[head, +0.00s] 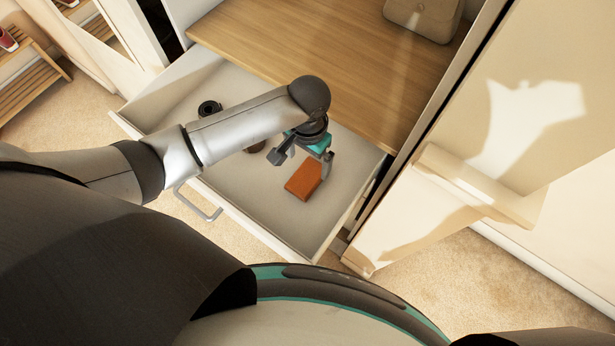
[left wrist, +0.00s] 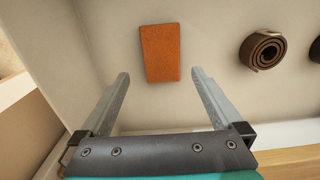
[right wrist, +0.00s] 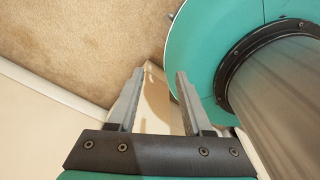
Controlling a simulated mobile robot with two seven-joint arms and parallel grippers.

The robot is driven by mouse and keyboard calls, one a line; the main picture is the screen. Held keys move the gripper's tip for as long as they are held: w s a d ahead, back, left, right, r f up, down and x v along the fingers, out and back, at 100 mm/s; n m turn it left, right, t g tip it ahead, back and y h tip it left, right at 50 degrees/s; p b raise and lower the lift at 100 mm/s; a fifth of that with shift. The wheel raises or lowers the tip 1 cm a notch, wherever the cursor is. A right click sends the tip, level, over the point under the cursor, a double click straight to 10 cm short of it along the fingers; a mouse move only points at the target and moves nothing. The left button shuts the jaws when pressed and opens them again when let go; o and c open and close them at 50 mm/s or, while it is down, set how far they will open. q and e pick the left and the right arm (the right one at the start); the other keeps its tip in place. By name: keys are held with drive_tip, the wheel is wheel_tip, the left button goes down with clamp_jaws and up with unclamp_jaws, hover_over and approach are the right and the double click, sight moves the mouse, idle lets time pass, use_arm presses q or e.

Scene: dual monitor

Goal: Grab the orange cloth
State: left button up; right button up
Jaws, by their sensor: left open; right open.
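The orange cloth (head: 303,180) is a small folded rectangle lying flat on the bottom of the open white drawer (head: 262,232). In the left wrist view the cloth (left wrist: 160,53) is at the top middle, just beyond my left fingertips and roughly lined up with the gap between them. My left gripper (head: 304,156) is over the drawer beside the cloth, open and empty, with its fingers pointing down. It also shows in the left wrist view (left wrist: 159,77). My right gripper shows only in the right wrist view (right wrist: 160,72), open and empty, away from the drawer.
A rolled dark belt (left wrist: 263,51) lies in the drawer, with another dark roll (head: 210,107) farther left. A wooden shelf (head: 330,50) with a beige bag (head: 424,16) is behind the drawer. A cabinet door (head: 470,150) stands to the right. The drawer walls surround the cloth.

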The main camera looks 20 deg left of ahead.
sight(307, 175)
use_arm(q)
wheel_tip(307, 175, down, 2)
drive_tip(key=shift+f+b, duration=0.1)
drive_tip(key=shift+b, duration=0.2)
drive_tip(key=shift+f+b, duration=0.3)
drive_tip(key=shift+f, duration=0.35)
wheel_tip(307, 175, down, 4)
drive_tip(key=shift+w+a+r+b, duration=0.15)
drive_tip(key=shift+r+b, duration=0.05)
drive_tip(key=shift+b, duration=0.8)
drive_tip(key=shift+f, duration=0.25)
drive_tip(key=c, duration=1.1)
use_arm(e)
drive_tip(key=shift+t, duration=0.3)
drive_tip(key=shift+w+d+f, duration=0.25)
drive_tip(key=shift+w+f, duration=0.3)
drive_tip(key=shift+f, duration=0.05)
drive_tip(key=shift+w+d+f, duration=0.3)
drive_tip(key=shift+w+f, duration=0.25)
drive_tip(key=shift+f, duration=0.05)
drive_tip(key=shift+w+d+f, duration=0.25)
drive_tip(key=shift+w+f, duration=0.3)
drive_tip(key=shift+f, duration=0.05)
